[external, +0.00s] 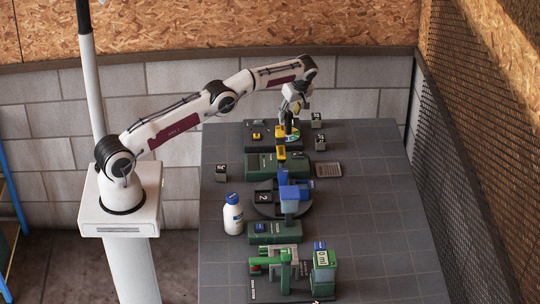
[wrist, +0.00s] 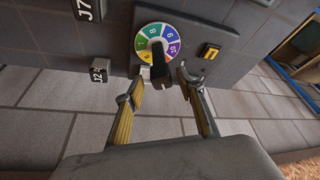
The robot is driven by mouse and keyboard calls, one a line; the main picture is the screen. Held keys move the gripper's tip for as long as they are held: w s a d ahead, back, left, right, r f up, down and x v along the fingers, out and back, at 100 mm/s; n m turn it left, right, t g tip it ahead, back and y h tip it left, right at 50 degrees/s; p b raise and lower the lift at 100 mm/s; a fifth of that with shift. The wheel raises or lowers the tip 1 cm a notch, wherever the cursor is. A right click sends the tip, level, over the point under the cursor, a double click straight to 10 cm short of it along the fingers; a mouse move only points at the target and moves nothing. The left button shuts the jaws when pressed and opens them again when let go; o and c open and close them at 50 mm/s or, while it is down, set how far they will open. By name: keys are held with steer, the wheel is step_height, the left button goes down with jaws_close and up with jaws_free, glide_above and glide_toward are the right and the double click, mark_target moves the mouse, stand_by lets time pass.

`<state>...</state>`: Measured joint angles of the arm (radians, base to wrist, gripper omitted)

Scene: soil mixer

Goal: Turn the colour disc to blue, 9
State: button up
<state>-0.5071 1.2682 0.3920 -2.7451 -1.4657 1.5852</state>
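The colour disc (wrist: 151,31) is a round dial with numbered coloured wedges, among them green, yellow, blue and purple. A black knob (wrist: 159,66) stands up from it and covers its near part. In the external view the disc (external: 293,132) is at the far end of the table, partly behind my gripper (external: 290,112). In the wrist view my gripper (wrist: 160,82) is open, with one finger on each side of the knob. I see a gap on both sides. Which wedge is selected cannot be told.
A yellow-marked block (wrist: 209,51) is beside the disc. In the external view a white bottle (external: 233,218), a green unit (external: 262,165) and a blue container (external: 290,193) stand nearer.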

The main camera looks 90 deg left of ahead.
steer(key=shift+s+d+m, duration=0.15)
steer(key=shift+m, duration=0.25)
steer(key=shift+n+g+y, duration=0.3)
steer(key=shift+n+y, duration=0.2)
steer(key=shift+n, duration=0.2)
steer(key=r, duration=0.8)
steer(key=shift+s+d+r, duration=0.1)
steer(key=shift+s+d, duration=0.2)
steer(key=shift+s+a+r+n+g+y, duration=0.1)
steer(key=shift+s+a+n+g+y, duration=0.25)
steer(key=shift+s+a+y, duration=0.3)
steer(key=shift+w, duration=0.1)
steer(key=shift+a, duration=0.1)
